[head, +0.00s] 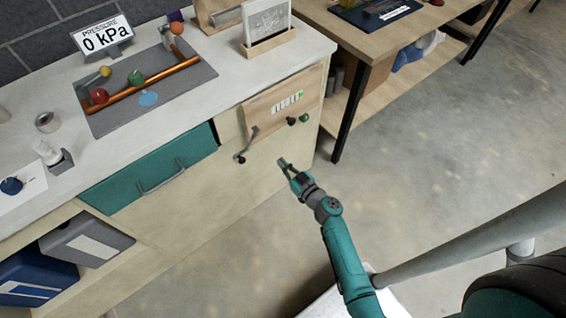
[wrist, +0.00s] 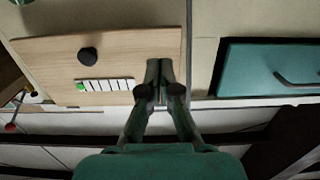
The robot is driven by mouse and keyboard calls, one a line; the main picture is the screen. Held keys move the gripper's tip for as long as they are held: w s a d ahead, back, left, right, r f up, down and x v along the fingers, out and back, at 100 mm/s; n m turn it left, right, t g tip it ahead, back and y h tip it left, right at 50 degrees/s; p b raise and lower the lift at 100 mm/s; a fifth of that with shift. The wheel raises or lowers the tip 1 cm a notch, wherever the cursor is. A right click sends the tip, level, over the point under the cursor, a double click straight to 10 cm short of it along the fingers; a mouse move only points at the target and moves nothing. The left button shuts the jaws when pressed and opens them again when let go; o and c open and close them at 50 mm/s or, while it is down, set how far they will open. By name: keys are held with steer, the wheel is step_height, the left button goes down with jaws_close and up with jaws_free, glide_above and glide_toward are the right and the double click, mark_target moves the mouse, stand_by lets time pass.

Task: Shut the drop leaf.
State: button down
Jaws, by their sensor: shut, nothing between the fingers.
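The drop leaf looks to be the light wooden panel (head: 265,103) on the cabinet front, below the right end of the counter. It carries a white strip with a green mark and a dark knob (head: 291,121). It looks close to upright; I cannot tell whether it is fully flush. In the wrist view the panel (wrist: 50,60) appears upside down, with its knob (wrist: 88,55) at upper left. My gripper (head: 282,163) is shut and empty, in front of the cabinet and below the panel in the head view. In the wrist view its fingertips (wrist: 159,70) overlap the panel's right end.
A teal drawer (head: 150,177) with a bar handle is to the left. A wooden table with dark legs (head: 347,112) stands at right. Open floor (head: 430,130) lies right of my arm.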

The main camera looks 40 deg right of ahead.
steer(key=w, duration=1.1)
steer(key=shift+a+f, duration=0.25)
steer(key=shift+f, duration=0.05)
steer(key=shift+w, duration=0.1)
